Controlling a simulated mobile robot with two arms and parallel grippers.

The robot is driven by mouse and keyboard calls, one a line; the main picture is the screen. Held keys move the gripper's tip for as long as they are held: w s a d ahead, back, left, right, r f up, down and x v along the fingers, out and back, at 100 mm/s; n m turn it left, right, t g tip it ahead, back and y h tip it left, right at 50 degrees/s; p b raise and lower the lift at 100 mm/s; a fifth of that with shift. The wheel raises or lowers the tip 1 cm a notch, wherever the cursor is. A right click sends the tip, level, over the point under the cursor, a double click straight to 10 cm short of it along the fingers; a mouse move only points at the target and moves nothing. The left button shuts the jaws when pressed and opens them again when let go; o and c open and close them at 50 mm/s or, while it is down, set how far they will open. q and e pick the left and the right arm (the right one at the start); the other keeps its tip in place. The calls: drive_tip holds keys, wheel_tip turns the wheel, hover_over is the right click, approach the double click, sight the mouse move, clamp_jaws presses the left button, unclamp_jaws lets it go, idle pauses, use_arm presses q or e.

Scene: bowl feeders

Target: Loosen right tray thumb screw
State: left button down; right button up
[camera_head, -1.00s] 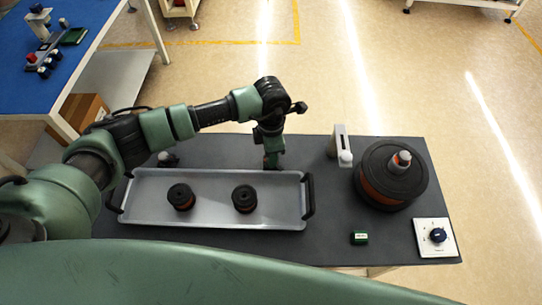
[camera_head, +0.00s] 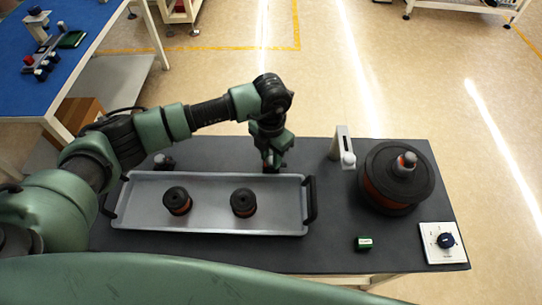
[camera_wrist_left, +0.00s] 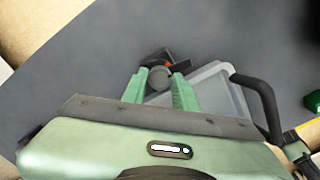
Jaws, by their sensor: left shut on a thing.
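The grey tray (camera_head: 140,215) lies on the dark table, with black handles at both ends and two black spools in it. My left gripper (camera_head: 271,163) points down at the far edge of the tray, near its right end. In the left wrist view its two green fingers (camera_wrist_left: 161,88) are shut on a round grey knob, the right tray thumb screw (camera_wrist_left: 159,76). A black clamp piece with a bit of orange sits behind the screw. In the head view the gripper hides this screw. A similar small fixture (camera_head: 163,161) stands at the tray's far left edge. My right gripper is not in view.
A large black and orange bowl feeder (camera_head: 396,178) stands at the right. A light upright bracket (camera_head: 343,148) stands between it and the tray. A small green block (camera_head: 363,243) and a white dial panel (camera_head: 443,243) lie in front of the feeder.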

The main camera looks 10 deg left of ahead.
sight(271, 160)
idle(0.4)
use_arm(q)
drive_tip(key=c, duration=1.1)
unclamp_jaws()
wheel_tip(271, 160, up, 8)
drive_tip(key=shift+f+b, duration=0.1)
drive_tip(key=shift+b, duration=0.8)
